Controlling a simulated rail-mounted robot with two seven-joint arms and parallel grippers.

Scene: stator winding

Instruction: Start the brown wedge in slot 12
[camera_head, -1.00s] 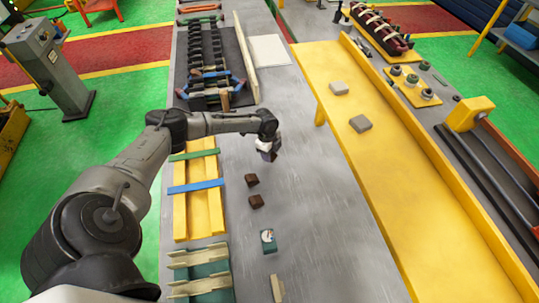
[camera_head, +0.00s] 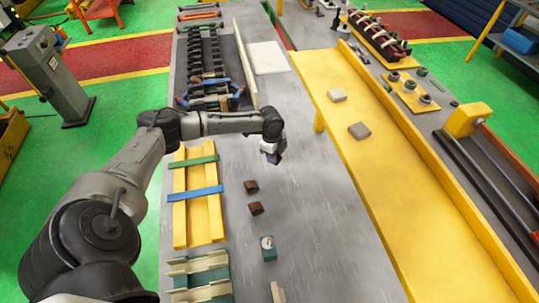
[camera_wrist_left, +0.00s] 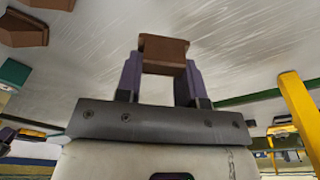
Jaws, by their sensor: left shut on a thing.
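My left gripper (camera_head: 272,153) hangs over the grey bench, right of the yellow frame. In the left wrist view its two purple-grey fingers (camera_wrist_left: 160,82) are shut on a brown wedge (camera_wrist_left: 164,48), which sits across the fingertips. In the head view the held wedge is too small and dark to make out clearly. The dark slotted stator (camera_head: 206,55) lies farther back on the bench, left of the gripper and apart from it. Blue pieces lie across its near end. Slot 12 cannot be picked out. My right gripper is not in view.
Two loose brown blocks (camera_head: 253,197) lie on the bench nearer the camera. A teal block (camera_head: 268,253) lies closer still. The yellow frame (camera_head: 179,217) with green and blue bars is at left. A yellow table (camera_head: 400,210) stands at right. A pale sheet (camera_head: 267,58) lies behind the gripper.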

